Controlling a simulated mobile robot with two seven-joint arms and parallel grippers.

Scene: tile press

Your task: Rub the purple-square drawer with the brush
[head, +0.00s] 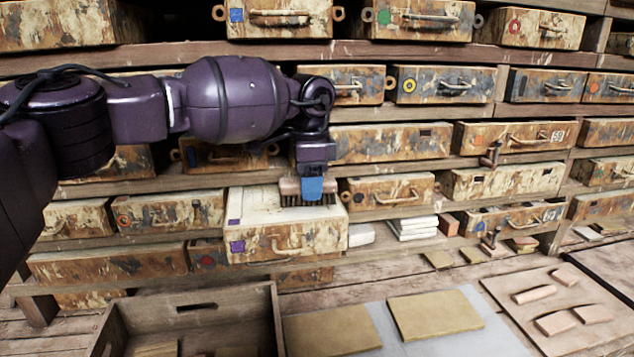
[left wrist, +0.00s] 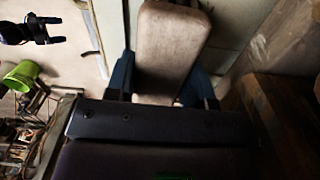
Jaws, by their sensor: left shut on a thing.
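The purple-square drawer (head: 271,246) sticks out from the rack at lower centre in the head view. Its front has a purple square and a handle, and its pale top is partly bare. My left gripper (head: 312,189) points down over the drawer's top. It is shut on the brush (head: 291,190), a wooden block with dark bristles facing down. The bristles are at the drawer's top near its back; I cannot tell whether they touch. In the left wrist view the brush's wooden back (left wrist: 172,45) sits between the blue fingers.
The rack holds many worn drawers, one with a blue square (head: 277,18). An open wooden crate (head: 190,318) stands below in front. Tan tiles (head: 434,315) lie on a pale sheet to its right. A stack of white tiles (head: 415,228) sits right of the drawer.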

